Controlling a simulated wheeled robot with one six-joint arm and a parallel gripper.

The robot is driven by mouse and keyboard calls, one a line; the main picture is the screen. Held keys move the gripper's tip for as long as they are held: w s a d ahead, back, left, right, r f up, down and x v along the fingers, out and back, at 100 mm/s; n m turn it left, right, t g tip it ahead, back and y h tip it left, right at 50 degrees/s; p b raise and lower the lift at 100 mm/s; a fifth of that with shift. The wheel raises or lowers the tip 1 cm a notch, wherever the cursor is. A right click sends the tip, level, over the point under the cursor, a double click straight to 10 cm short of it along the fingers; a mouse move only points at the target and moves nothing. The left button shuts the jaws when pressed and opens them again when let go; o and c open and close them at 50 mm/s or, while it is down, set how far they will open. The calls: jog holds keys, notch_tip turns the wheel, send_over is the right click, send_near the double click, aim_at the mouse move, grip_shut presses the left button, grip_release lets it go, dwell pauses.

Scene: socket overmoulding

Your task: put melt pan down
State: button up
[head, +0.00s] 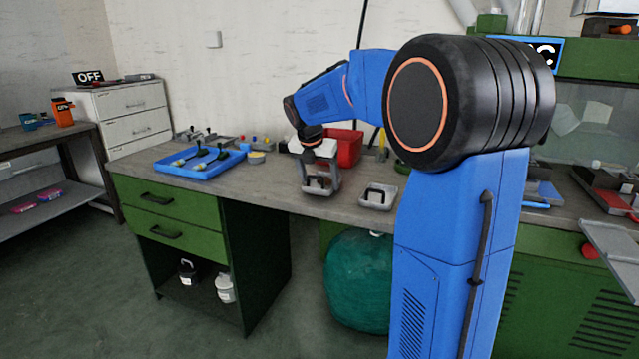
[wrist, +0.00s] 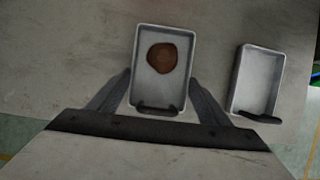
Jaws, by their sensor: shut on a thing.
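A small grey melt pan (wrist: 146,95) with a dark handle holds a round brown patch of material, seen in the wrist view. My gripper (wrist: 160,88) has its two fingers on either side of this pan near its handle end. In the head view my gripper (head: 320,170) points down with the pan (head: 317,188) at or just above the bench; I cannot tell whether it touches. A second, similar pan (head: 378,202) lies empty on the bench to the right. It also shows in the wrist view (wrist: 254,85).
The grey bench top (head: 270,187) has bare room left of the held pan. A blue tray (head: 197,172) with dark-handled tools is at the left. A red bin (head: 350,147) stands behind my gripper. The bench's front edge is close to both pans.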

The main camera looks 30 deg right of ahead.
jog(key=shift+f, duration=0.5)
jog(key=shift+f, duration=0.1)
jog(key=o, duration=1.1)
jog(key=shift+o, duration=0.2)
jog(key=v, duration=1.2)
jog(key=s+a+f+m+t+y, duration=0.1)
jog(key=s+a+f+m, duration=0.25)
jog(key=s+m, duration=0.4)
jog(key=s+a+f+m+y, duration=0.15)
jog(key=s+a+m, duration=0.3)
jog(key=s, duration=0.55)
jog(key=s+a+f+m, duration=0.2)
jog(key=s+f+m, duration=0.4)
jog(key=s+f, duration=0.1)
jog(key=s+a+f+m+t, duration=0.1)
jog(key=s+a+f+m, duration=0.1)
jog(key=s+f+m, duration=0.4)
jog(key=s+m+y, duration=0.1)
jog(key=s, duration=0.3)
jog(key=shift+s+a+f+m, duration=0.15)
jog(key=shift+a+f+m, duration=0.15)
jog(key=shift+a+f, duration=0.1)
